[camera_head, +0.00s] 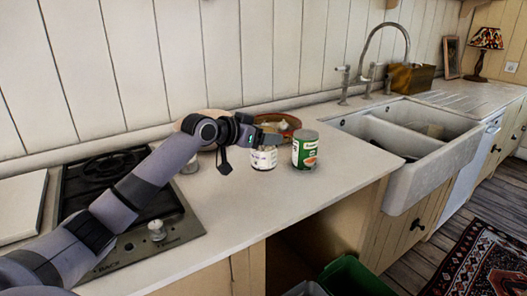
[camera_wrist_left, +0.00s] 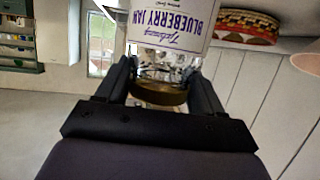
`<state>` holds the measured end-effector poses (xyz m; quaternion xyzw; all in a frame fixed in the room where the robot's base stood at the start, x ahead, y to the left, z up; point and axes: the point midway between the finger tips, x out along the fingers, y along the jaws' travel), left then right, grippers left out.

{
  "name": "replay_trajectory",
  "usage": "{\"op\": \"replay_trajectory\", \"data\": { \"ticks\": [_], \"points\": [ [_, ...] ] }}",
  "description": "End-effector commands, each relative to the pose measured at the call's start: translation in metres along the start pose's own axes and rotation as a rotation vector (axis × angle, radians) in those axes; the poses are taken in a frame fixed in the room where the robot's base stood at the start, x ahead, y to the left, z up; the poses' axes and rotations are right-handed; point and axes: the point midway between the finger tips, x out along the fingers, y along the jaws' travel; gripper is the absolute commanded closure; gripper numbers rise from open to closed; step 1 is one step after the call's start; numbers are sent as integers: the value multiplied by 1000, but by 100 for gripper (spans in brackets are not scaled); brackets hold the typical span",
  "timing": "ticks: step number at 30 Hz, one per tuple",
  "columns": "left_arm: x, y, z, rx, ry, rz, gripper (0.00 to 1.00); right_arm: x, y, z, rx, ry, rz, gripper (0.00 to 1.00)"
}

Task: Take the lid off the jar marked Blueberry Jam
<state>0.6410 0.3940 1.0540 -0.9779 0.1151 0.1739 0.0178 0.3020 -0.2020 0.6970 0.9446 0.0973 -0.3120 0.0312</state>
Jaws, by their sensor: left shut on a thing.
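The Blueberry Jam jar (camera_head: 264,159) stands on the counter with a white label; in the left wrist view its label (camera_wrist_left: 178,20) reads upside down. Its gold-brown lid (camera_wrist_left: 160,93) lies between the fingers of my left gripper (camera_wrist_left: 163,72). In the head view my left gripper (camera_head: 266,139) is at the top of the jar and hides the lid. The gripper is shut on the lid. The lid looks to be against the clear glass neck; I cannot tell whether it is loose. My right gripper is not in view.
A green-labelled can (camera_head: 305,150) stands close to the right of the jar. A patterned bowl (camera_head: 287,125) is just behind. A stove (camera_head: 135,245) lies to the left and a double sink (camera_head: 425,130) to the right. The counter in front is clear.

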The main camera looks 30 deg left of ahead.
Motion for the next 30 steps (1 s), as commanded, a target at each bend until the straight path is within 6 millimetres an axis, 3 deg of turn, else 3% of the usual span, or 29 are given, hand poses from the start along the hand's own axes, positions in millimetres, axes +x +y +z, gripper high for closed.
{"op": "replay_trajectory", "data": {
  "ticks": [5,12,23,24,26,30],
  "points": [
    [4,0,11,-2,1,0,100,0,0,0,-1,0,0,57],
    [15,0,42,-2,1,1,100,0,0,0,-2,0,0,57],
    [17,0,46,0,2,0,100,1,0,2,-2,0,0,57],
    [17,0,46,0,0,0,23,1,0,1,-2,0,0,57],
    [17,0,46,0,0,1,7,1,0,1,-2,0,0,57],
    [17,0,46,0,0,1,7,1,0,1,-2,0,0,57]
  ]
}}
